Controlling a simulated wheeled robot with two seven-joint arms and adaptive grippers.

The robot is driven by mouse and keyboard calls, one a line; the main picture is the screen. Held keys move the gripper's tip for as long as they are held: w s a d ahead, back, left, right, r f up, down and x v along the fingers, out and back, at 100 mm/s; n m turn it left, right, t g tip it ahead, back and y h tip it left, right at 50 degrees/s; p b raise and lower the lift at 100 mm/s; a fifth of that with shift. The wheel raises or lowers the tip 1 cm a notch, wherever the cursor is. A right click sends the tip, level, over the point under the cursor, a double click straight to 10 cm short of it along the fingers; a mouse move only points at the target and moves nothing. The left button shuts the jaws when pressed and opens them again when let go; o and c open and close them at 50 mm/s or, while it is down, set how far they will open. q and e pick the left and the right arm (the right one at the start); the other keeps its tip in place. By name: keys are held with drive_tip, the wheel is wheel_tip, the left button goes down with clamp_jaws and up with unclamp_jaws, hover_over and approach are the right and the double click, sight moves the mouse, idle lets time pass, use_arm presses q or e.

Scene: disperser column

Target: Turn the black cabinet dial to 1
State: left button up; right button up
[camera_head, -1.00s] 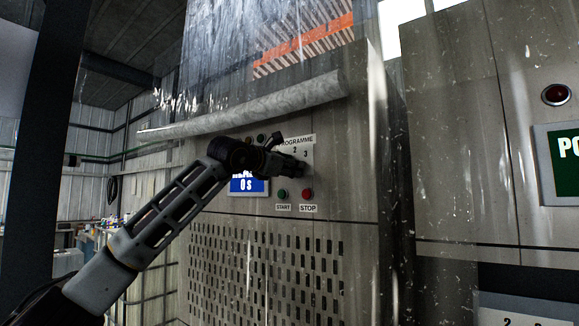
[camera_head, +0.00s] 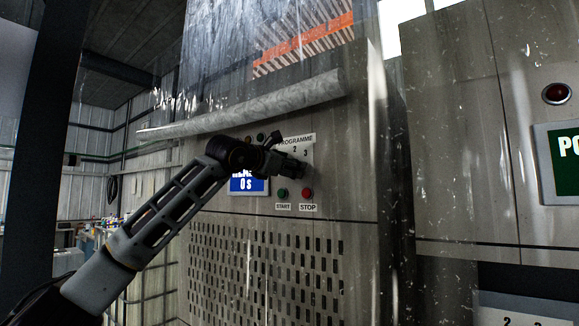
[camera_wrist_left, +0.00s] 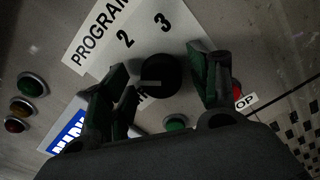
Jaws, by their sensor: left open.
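The black dial (camera_wrist_left: 160,75) shows in the left wrist view as a round knob below the printed 2 and 3. A short pale mark lies across its lower left part; the 1 is hidden. My left gripper (camera_wrist_left: 161,72) is open, with one finger on each side of the dial and gaps visible between them in this view. In the head view, my left gripper (camera_head: 290,164) is in front of the programme label (camera_head: 297,141) and covers the dial. I cannot tell whether the fingertips reach past the dial's face. My right gripper is not in view.
The green start button (camera_head: 283,193) and red stop button (camera_head: 307,193) sit just below the gripper. A grey roller (camera_head: 250,106) with clear sheeting crosses above. A second cabinet (camera_head: 455,150) stands at the right.

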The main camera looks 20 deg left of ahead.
use_arm(q)
drive_tip(key=v, duration=1.1)
drive_tip(key=shift+s, duration=0.35)
drive_tip(key=shift+a, duration=0.1)
